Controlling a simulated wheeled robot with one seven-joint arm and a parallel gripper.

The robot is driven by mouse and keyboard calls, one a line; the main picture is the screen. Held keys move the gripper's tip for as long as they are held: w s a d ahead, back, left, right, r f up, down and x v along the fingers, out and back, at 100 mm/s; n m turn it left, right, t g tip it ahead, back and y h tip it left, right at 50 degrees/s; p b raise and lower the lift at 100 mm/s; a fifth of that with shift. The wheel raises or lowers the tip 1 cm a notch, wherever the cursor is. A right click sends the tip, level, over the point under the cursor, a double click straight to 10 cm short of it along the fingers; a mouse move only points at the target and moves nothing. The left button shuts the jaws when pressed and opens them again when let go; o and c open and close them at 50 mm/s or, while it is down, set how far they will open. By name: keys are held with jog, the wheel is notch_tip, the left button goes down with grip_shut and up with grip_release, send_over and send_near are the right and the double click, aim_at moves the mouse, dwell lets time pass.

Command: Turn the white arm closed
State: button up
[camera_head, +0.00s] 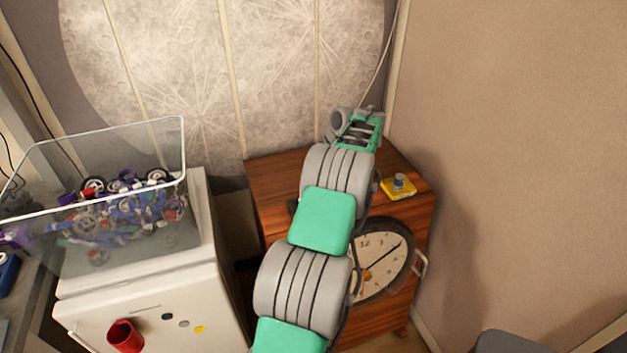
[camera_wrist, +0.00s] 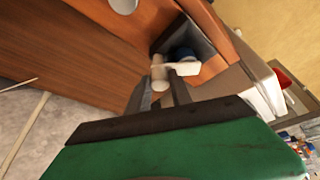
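The white arm (camera_wrist: 182,69) is a short pale lever with a rounded end. It shows in the wrist view just beyond my fingertips, in front of a dark recess in the wooden cabinet. My gripper (camera_wrist: 161,84) has its two grey fingers apart, with a gap between the tips. The lever is at or very near the tips; I cannot tell whether they touch it. A dark blue round thing (camera_wrist: 181,53) sits behind it in the recess. In the head view my arm covers this part of the cabinet, and the lever cannot be made out.
The wooden cabinet (camera_head: 275,178) carries a yellow block (camera_head: 397,189) on top, with a round clock (camera_head: 383,262) at its front. Walls close in behind and right.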

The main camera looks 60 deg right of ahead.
jog(key=o, duration=0.4)
jog(key=p+v, duration=0.1)
jog(key=v, duration=0.7)
jog(key=shift+w+f, duration=0.1)
